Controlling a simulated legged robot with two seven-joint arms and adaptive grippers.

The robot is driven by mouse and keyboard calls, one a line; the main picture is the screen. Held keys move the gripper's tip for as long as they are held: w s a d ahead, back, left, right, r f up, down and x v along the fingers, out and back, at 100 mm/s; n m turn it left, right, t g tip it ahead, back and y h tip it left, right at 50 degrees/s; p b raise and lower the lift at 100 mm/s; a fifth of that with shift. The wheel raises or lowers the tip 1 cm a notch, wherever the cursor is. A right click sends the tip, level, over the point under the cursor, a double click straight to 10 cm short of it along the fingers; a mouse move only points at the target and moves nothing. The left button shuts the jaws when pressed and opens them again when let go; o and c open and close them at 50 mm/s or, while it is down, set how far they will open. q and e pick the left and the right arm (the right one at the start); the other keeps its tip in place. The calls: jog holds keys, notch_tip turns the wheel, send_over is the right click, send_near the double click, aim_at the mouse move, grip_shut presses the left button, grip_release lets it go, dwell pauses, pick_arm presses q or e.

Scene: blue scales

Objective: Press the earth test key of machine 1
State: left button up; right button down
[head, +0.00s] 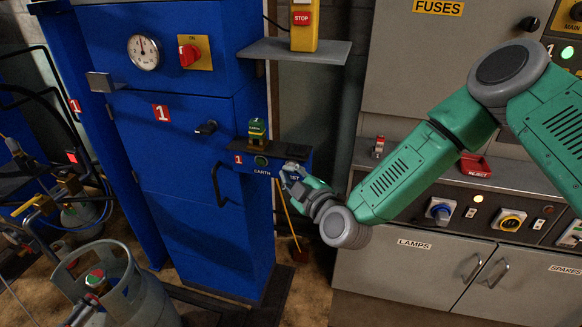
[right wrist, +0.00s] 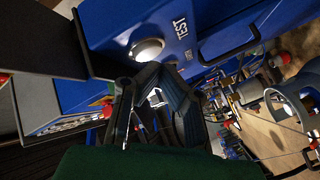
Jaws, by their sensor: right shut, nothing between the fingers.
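Machine 1 is the blue cabinet (head: 185,190) with red "1" plates. A small blue box (head: 250,170) on its right side bears a "1" plate and an "EARTH" label with a dark round fitting (head: 261,161) above it. My right gripper (head: 290,174) is at the right end of this box and partly covers the word "TEST". In the right wrist view, a pale round key (right wrist: 147,50) sits beside "TEST". The shut fingertips (right wrist: 150,78) are close to it; I cannot tell whether they touch. My left gripper is not in view.
A green-and-yellow device (head: 257,130) stands on the box. A grey shelf (head: 295,50) with a yellow stop-button box (head: 303,25) is above. A grey console (head: 440,190) lies to the right. A gas cylinder (head: 120,290) stands at lower left.

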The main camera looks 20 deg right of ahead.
jog(key=shift+w+d, duration=0.15)
jog(key=shift+d, duration=0.1)
jog(key=shift+w+d, duration=0.1)
jog(key=shift+w, duration=0.1)
dwell(0.7)
jog(key=shift+s, duration=0.1)
jog(key=shift+s+a+p, duration=0.3)
jog(key=shift+s+a, duration=0.1)
jog(key=shift+s, duration=0.2)
jog(key=s+a, duration=0.1)
jog(key=s, duration=0.1)
jog(key=s+a+p, duration=0.1)
jog(key=s+a, duration=0.1)
jog(key=shift+s, duration=0.1)
dwell(0.3)
jog(key=shift+d, duration=0.1)
dwell(0.5)
